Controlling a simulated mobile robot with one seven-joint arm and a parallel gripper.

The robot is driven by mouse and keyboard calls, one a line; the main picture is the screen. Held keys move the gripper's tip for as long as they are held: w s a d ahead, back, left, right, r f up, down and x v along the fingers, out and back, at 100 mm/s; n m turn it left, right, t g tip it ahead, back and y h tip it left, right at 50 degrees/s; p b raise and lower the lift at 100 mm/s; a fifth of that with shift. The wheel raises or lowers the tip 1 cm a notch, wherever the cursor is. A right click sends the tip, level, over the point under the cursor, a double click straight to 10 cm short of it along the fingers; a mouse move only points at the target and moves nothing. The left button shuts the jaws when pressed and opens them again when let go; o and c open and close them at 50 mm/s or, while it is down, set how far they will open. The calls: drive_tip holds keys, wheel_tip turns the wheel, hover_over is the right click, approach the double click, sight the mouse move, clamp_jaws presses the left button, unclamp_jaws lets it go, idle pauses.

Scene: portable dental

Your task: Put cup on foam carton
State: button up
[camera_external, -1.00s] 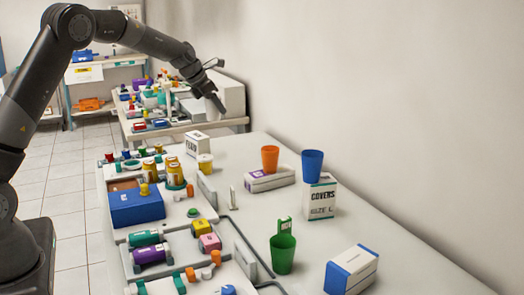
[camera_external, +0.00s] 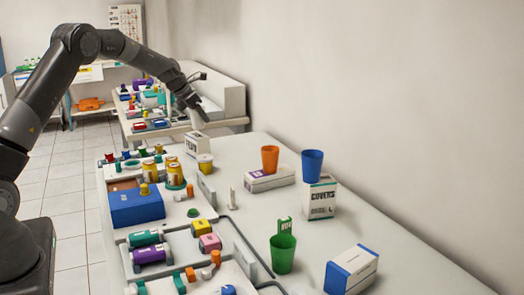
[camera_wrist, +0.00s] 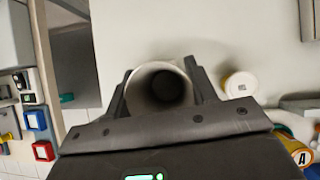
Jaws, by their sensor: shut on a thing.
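My gripper (camera_external: 194,105) is shut on a white cup (camera_external: 197,120). The wrist view shows the cup (camera_wrist: 160,84) from above, its round opening between the two fingers. A small white carton with dark lettering (camera_external: 197,146) stands at the far end of the near table; it looks like the foam carton, though its lettering is hard to read. In the external view the cup appears upright just above this carton. I cannot tell whether they touch. In the wrist view the carton is hidden.
A yellow-and-white jar (camera_external: 205,162) stands close in front of the carton. An orange cup (camera_external: 270,158) sits on a flat box, a blue cup (camera_external: 312,165) on a covers box. A green cup (camera_external: 283,252) stands nearer. The wall borders the right.

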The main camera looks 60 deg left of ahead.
sight(201, 123)
drive_tip(key=shift+f, duration=1.7)
drive_tip(key=shift+f, duration=0.15)
drive_tip(key=o, duration=0.9)
drive_tip(key=shift+o, duration=0.2)
